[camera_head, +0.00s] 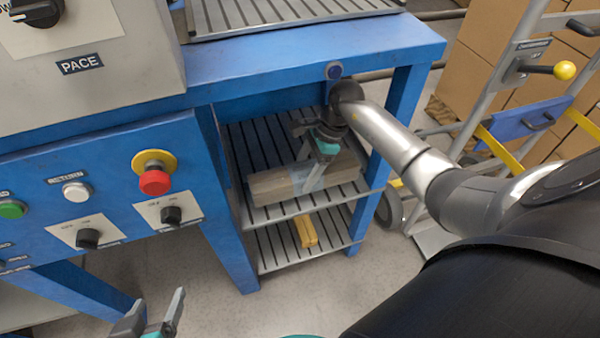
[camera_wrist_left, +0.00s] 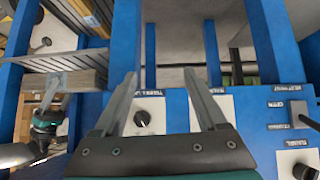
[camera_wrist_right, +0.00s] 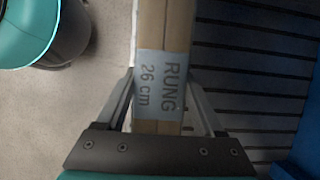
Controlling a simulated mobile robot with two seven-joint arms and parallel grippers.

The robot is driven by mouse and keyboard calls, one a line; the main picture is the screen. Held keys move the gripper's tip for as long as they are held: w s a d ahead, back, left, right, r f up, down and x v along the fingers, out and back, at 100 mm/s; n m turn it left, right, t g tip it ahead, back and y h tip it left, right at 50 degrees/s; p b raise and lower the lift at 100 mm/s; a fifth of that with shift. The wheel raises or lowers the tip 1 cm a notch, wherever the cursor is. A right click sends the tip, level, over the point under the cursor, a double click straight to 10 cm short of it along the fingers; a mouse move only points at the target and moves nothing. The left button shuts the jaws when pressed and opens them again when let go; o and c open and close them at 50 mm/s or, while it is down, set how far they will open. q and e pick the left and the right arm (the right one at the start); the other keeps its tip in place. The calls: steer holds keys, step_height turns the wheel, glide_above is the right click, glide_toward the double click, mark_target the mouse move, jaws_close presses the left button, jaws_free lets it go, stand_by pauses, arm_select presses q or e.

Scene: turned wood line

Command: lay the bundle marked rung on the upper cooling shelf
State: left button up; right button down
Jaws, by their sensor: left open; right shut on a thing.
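The bundle marked rung (camera_head: 270,188) is a block of pale wood strips with a grey paper band. The band reads "RUNG 26 cm" in the right wrist view (camera_wrist_right: 163,82). My right gripper (camera_head: 312,172) is shut on the bundle around its band. The bundle lies level along the front part of the slatted upper cooling shelf (camera_head: 250,140); it looks in contact with the slats, though a small gap cannot be ruled out. The left wrist view also shows the bundle (camera_wrist_left: 88,80) against this shelf. My left gripper (camera_head: 152,318) is open and empty, low in front of the blue frame.
A lower slatted shelf (camera_head: 275,245) holds a yellow piece (camera_head: 305,231). A blue leg (camera_head: 400,110) stands right of the shelves and a blue beam (camera_head: 310,62) runs above. The control panel with a red button (camera_head: 154,182) is at left. A hand truck (camera_head: 510,75) stands right.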

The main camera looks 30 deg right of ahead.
mark_target(300, 164)
steer(key=shift+w+d+b, duration=0.25)
steer(key=shift+w+b, duration=0.25)
steer(key=shift+w, duration=0.65)
steer(key=shift+w+d, duration=0.1)
steer(key=shift+w, duration=0.45)
steer(key=shift+f+b, duration=0.5)
steer(key=shift+b, duration=0.15)
steer(key=shift+f+b, duration=0.35)
steer(key=shift+f, duration=0.2)
steer(key=shift+f+b, duration=0.3)
steer(key=shift+f, duration=0.1)
arm_select(q)
steer(key=d+r+t+h, duration=0.3)
steer(key=d+t, duration=0.3)
steer(key=t, duration=0.1)
steer(key=shift+w+r+n, duration=0.15)
steer(key=shift+r+n, duration=0.05)
steer(key=shift+n, duration=0.2)
arm_select(e)
steer(key=shift+f, duration=0.25)
jaws_free()
steer(key=shift+s+f, duration=0.1)
